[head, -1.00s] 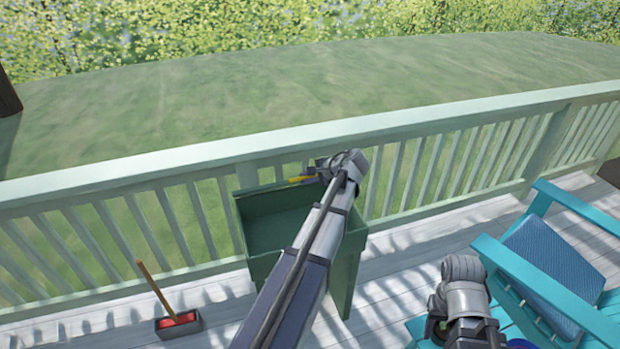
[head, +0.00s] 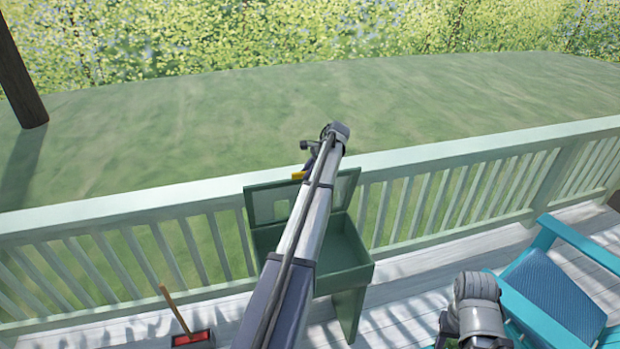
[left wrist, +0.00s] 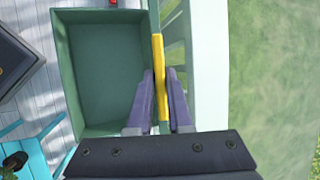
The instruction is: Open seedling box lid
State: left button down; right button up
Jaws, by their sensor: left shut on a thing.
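The green seedling box (head: 350,246) stands on legs against the railing, its inside open to view. Its lid (head: 347,188) is up at the back edge, its inner face partly showing behind my arm. My left gripper (head: 300,176) is at the lid's top edge, shut on the yellow handle (head: 298,175). In the left wrist view the fingers (left wrist: 160,100) close around the yellow handle (left wrist: 158,60), beside the open box (left wrist: 100,75), which looks empty where visible. My right arm shows at the bottom right of the head view; its fingers are hidden.
The pale green railing (head: 130,206) runs right behind the box. A turquoise chair (head: 560,300) with a blue cushion stands to the right, near my right arm. A wooden-handled broom or dustpan (head: 192,338) is on the deck at the left. Grass lies beyond the railing.

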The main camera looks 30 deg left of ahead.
pick_arm(q)
jog(key=shift+w+a+r, duration=0.3)
jog(key=shift+w+a, duration=0.35)
jog(key=shift+a, duration=0.1)
jog(key=c, duration=0.9)
grip_release()
jog(key=shift+f, duration=0.1)
jog(key=shift+d+r+p, duration=0.1)
jog(key=shift+r+p, duration=0.1)
jog(key=shift+p, duration=0.1)
jog(key=p+v, duration=0.6)
jog(key=v, duration=0.1)
jog(key=shift+d+r, duration=0.1)
jog(key=shift+r, duration=0.15)
jog(key=shift+f, duration=0.1)
